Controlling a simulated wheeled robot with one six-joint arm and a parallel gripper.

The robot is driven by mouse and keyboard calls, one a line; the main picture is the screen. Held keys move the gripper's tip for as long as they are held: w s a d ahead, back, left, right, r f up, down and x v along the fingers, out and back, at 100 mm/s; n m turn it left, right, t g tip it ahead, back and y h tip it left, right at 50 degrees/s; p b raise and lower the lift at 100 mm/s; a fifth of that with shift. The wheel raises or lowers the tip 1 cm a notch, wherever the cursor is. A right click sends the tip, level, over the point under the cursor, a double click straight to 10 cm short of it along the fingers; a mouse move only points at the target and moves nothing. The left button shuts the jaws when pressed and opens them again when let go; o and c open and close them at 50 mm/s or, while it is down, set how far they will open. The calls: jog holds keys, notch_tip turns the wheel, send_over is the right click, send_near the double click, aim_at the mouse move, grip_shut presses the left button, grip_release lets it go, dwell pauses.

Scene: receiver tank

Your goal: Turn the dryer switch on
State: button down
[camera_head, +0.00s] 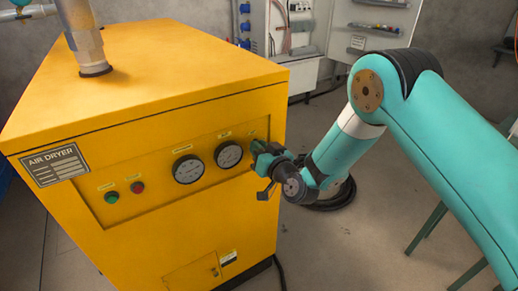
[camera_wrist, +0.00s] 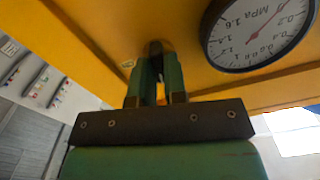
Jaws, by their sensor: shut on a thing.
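The yellow air dryer (camera_head: 190,235) stands at the left in the head view, with its name plate at the panel's left end. My gripper (camera_head: 262,150) is at the right end of its front panel, right of the two gauges. In the wrist view my gripper (camera_wrist: 158,75) has its two green fingers closed around the dark dryer switch (camera_wrist: 155,47) on the yellow panel. The fingers cover most of the switch, so I cannot tell its setting. In the head view the switch is hidden behind my gripper.
A round gauge (camera_wrist: 258,30) is close to the right of my fingers in the wrist view. Green (camera_head: 111,197) and red (camera_head: 137,187) buttons sit farther left on the panel. A dark coiled hose (camera_head: 335,195) lies on the floor behind my arm. An open cabinet (camera_head: 375,30) stands at the back.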

jog(key=shift+w+d+f+m+p, duration=0.1)
jog(key=shift+m+p, duration=0.75)
jog(key=shift+m, duration=2.95)
jog(key=shift+w+d+f+m+p, duration=0.1)
jog(key=shift+m+p, duration=0.75)
jog(key=shift+m, duration=2.95)
jog(key=c, duration=1.2)
grip_release()
jog(key=shift+o, duration=0.2)
jog(key=shift+s, duration=0.15)
